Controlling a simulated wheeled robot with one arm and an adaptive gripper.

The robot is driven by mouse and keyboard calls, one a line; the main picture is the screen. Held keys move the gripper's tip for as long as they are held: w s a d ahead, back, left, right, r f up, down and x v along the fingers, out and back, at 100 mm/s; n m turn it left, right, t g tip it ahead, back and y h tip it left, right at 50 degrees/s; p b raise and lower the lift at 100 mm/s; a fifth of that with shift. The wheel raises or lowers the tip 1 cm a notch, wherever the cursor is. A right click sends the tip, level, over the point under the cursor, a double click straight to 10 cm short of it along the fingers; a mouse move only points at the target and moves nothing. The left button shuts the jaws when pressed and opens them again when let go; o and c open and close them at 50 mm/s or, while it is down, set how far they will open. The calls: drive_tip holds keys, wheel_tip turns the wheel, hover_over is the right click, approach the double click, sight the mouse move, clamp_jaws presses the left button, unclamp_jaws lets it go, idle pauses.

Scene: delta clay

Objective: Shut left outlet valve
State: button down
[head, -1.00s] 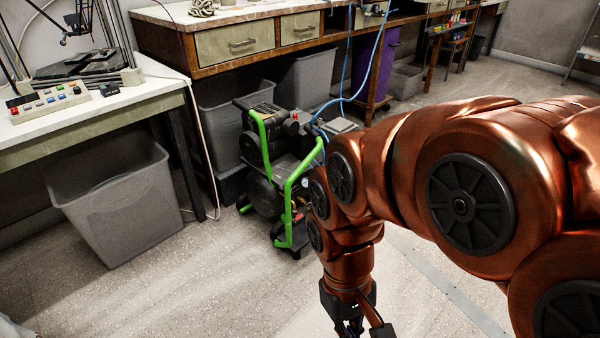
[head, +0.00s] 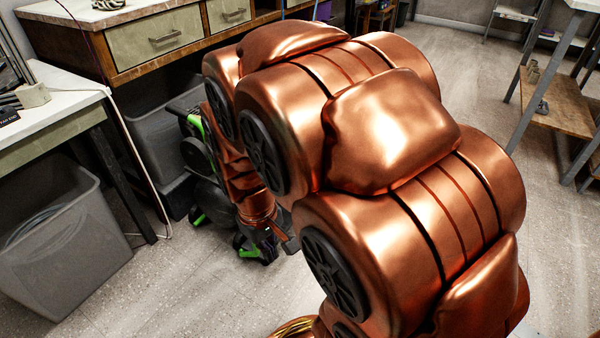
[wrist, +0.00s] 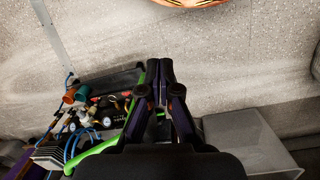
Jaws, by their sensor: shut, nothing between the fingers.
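The green-framed compressor (head: 199,215) is mostly hidden behind my copper arm in the head view. In the wrist view its outlet fittings (wrist: 100,105) show left of my fingers, with orange and teal parts, brass pieces, round gauges (wrist: 107,122) and blue hose. I cannot tell which small fitting is the left outlet valve or how its handle is turned. My gripper (wrist: 159,70) is shut and empty, its fingertips together beside the green frame tube (wrist: 100,148). I cannot tell whether it touches the tube. In the head view my gripper (head: 268,256) is low by the compressor.
A grey bin (head: 60,245) stands at the left under a white-topped table (head: 50,105). A wooden bench with drawers (head: 155,38) is behind the compressor. A shelf unit (head: 555,100) stands at the right. Speckled floor (head: 190,285) is clear in front.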

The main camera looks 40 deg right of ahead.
drive_tip(key=w+d+f+n+t+h, duration=0.25)
drive_tip(key=w+d+f, duration=0.45)
drive_tip(key=w+d, duration=0.5)
drive_tip(key=w+d+f+n+t+h, duration=0.2)
drive_tip(key=w+d+f+t+h, duration=0.3)
drive_tip(key=w+d, duration=0.8)
drive_tip(key=w+d+f+n+t+y+b, duration=0.1)
drive_tip(key=w+d+f+n+t, duration=0.15)
drive_tip(key=d+f, duration=0.7)
drive_tip(key=shift+f+n+t+h, duration=0.55)
drive_tip(key=shift+f+n+t, duration=1.95)
drive_tip(key=shift+f+t, duration=1.15)
drive_tip(key=w+d+b, duration=0.6)
drive_tip(key=w+d, duration=0.3)
drive_tip(key=shift+w+d+f, duration=0.15)
drive_tip(key=shift+g, duration=0.45)
